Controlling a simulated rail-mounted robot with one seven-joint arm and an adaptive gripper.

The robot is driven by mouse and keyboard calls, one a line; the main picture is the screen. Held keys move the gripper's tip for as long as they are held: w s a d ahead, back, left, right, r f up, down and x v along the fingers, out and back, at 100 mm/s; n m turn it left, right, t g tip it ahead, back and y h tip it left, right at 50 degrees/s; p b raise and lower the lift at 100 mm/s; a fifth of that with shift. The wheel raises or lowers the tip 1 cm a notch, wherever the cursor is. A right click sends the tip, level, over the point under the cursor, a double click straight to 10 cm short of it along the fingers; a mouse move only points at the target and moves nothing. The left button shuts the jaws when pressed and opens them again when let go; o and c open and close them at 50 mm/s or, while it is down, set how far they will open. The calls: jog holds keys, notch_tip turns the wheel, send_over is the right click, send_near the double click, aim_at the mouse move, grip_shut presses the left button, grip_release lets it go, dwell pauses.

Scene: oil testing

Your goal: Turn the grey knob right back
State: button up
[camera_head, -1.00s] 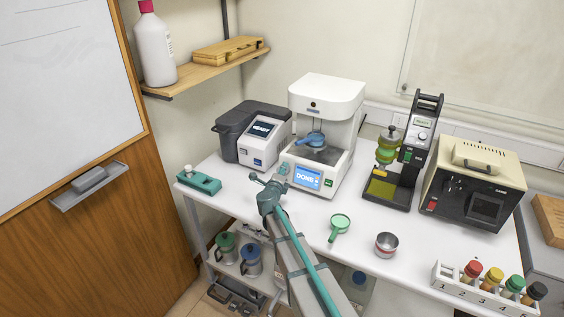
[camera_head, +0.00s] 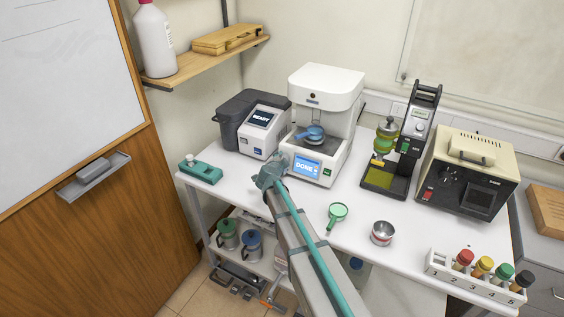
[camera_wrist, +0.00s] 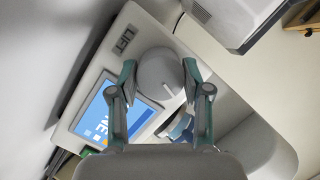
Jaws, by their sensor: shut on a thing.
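The grey knob (camera_wrist: 158,72) is round with a short pale mark on its face. It sits on the front panel of the white machine (camera_head: 327,88), beside a "LIFT" label (camera_wrist: 124,40) and a blue screen (camera_head: 307,168) reading "DONE". My gripper (camera_wrist: 159,80) has one finger on each side of the knob and is shut on it. In the head view my gripper (camera_head: 272,172) is at the machine's left front, and it hides most of the knob. A blue-handled pan (camera_head: 310,132) is inside the machine.
A grey device (camera_head: 262,130) reading "READY" stands close on the left. A green strainer-like tool (camera_head: 338,213) and a metal cup (camera_head: 382,232) lie to the right on the white table. A teal block (camera_head: 203,172) is at the left edge.

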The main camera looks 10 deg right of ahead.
jog(key=shift+n+g, duration=0.4)
jog(key=shift+n, duration=0.9)
jog(key=o, duration=1.2)
jog(key=shift+c, duration=0.2)
jog(key=shift+r, duration=0.1)
jog(key=v, duration=1.2)
jog(key=shift+a, duration=0.15)
